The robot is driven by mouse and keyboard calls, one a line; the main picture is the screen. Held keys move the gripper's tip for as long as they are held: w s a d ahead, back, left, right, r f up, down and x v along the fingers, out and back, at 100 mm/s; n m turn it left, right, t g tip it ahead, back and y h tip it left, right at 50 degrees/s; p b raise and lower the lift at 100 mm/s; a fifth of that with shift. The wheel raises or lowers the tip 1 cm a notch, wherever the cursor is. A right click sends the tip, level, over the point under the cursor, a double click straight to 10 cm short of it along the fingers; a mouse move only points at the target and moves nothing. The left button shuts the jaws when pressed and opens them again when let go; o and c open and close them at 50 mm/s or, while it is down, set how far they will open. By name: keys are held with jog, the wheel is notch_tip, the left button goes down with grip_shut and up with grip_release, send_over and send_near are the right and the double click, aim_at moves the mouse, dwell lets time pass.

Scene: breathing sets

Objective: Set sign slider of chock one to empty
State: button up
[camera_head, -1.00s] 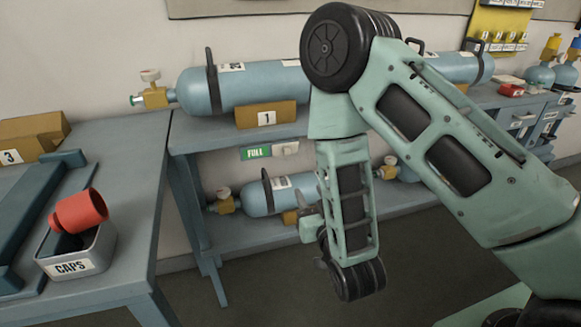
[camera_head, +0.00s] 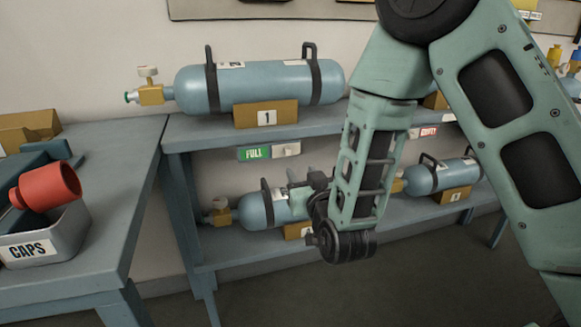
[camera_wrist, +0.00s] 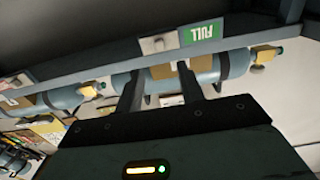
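Chock one (camera_head: 266,114) is a tan block with a "1" label on the upper shelf, holding a blue cylinder (camera_head: 262,86). Below it, on the shelf's front edge, the sign shows green "FULL" (camera_head: 254,153). Its pale slider (camera_head: 286,149) sits at the right, beside the green part. In the wrist view the picture is inverted, with the slider (camera_wrist: 158,43) left of "FULL" (camera_wrist: 202,33). My gripper (camera_wrist: 160,82) is open and empty, its two dark fingers apart and not visibly touching the slider. In the head view my gripper (camera_head: 300,178) is below and slightly right of the slider.
A red-and-white sign (camera_head: 427,132) is on the same edge further right, partly behind my arm. A left table (camera_head: 110,205) holds a CAPS bin (camera_head: 55,245) with a red cap (camera_head: 48,186).

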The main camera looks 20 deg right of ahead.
aim_at(288, 153)
jog(key=w, duration=1)
jog(key=shift+w, duration=0.1)
grip_shut()
